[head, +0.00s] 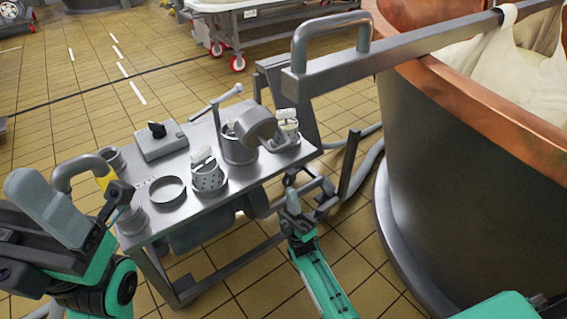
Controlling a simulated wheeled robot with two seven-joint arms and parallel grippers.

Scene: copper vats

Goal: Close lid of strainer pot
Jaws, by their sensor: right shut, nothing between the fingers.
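The strainer pot (239,150) is a grey metal pot on the small metal cart. Its lid (260,124) is a thick grey disc, tilted up at the pot's right side, so the pot stands open. My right gripper (291,183) is shut and empty. It is at the cart's front right edge, below and to the right of the pot in the picture, apart from the lid. My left gripper (120,193) is dark and small at the cart's left end, partly hidden by my own arm; its fingers are not clear.
The cart top (228,190) also holds a perforated basket (208,178), a dark ring (167,191), a grey box with a black knob (162,143), and a white-topped container (287,122). A large copper-rimmed vat (450,170) and a metal bar (400,50) stand to the right.

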